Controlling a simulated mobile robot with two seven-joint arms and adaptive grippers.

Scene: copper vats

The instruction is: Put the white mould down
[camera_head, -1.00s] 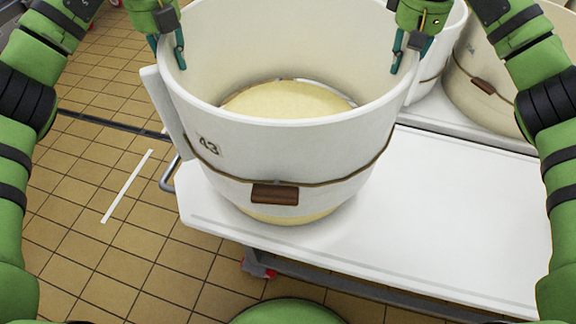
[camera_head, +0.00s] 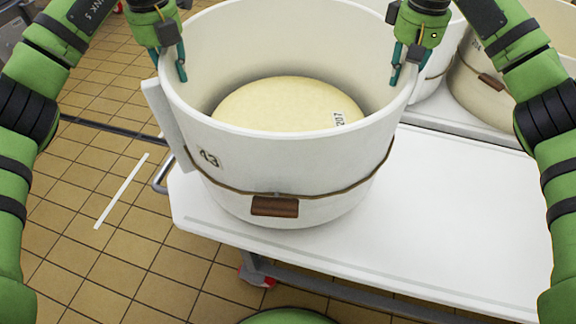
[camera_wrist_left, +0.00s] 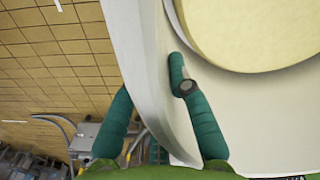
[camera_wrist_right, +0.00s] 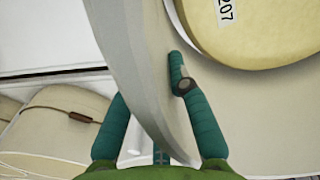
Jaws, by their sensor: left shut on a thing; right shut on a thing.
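The white mould (camera_head: 290,165), a large round hoop marked 43 with a cord and a brown wooden block, stands around a pale cheese wheel (camera_head: 275,103) on a white table top (camera_head: 455,215). Its lower rim appears at the table surface; I cannot tell if it fully touches. My left gripper (camera_head: 168,66) is shut on the mould's left rim, one finger inside and one outside, as the left wrist view (camera_wrist_left: 150,95) shows. My right gripper (camera_head: 402,66) is shut on the right rim, likewise in the right wrist view (camera_wrist_right: 150,95). The cheese label 207 (camera_wrist_right: 226,10) is visible.
Other hoops (camera_head: 490,85) with wooden blocks stand behind on the right, on a neighbouring white surface. The table top right of the mould is clear. A metal handle (camera_head: 163,175) sits at the table's left end, above the tiled floor (camera_head: 85,215).

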